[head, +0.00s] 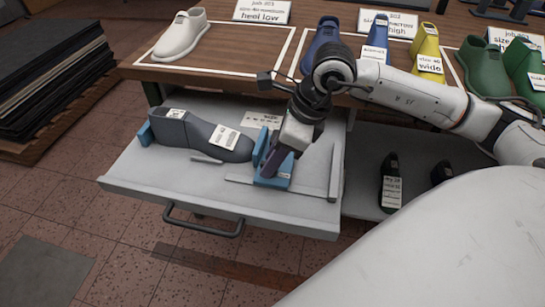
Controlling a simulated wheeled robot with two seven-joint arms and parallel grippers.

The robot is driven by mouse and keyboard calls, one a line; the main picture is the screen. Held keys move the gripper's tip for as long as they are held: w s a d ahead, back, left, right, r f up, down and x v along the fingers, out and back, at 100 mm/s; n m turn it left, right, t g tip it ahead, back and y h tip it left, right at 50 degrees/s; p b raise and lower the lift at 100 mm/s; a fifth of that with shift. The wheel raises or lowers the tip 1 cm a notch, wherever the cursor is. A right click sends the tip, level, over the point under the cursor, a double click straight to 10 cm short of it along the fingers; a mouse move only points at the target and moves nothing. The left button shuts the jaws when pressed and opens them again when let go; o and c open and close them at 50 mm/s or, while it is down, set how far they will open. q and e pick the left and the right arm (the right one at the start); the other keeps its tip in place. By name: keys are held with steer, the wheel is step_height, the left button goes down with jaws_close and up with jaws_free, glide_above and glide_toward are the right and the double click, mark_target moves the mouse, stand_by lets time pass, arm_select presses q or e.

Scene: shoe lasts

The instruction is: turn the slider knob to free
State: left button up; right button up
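A blue slider block (268,183) with a small white label stands on the grey drawer board (150,188), at the toe end of a grey shoe last (208,138). The last lies on its side-to-side length between this slider and a blue heel stop (145,134), with white labels on it. My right gripper (273,166) points down at the slider, its dark fingers right at the block. The fingers and wrist hide the knob, so I cannot tell whether they are shut on it or which way it is turned. My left gripper is out of view.
The pulled-out board has a handle (202,228) at its front and thin grey rails on top. Above it, the wooden table (262,27) holds white, blue, yellow and green lasts with label cards. Dark lasts stand on a lower shelf at right. Dark sheets are stacked at left.

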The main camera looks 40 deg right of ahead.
jaws_close()
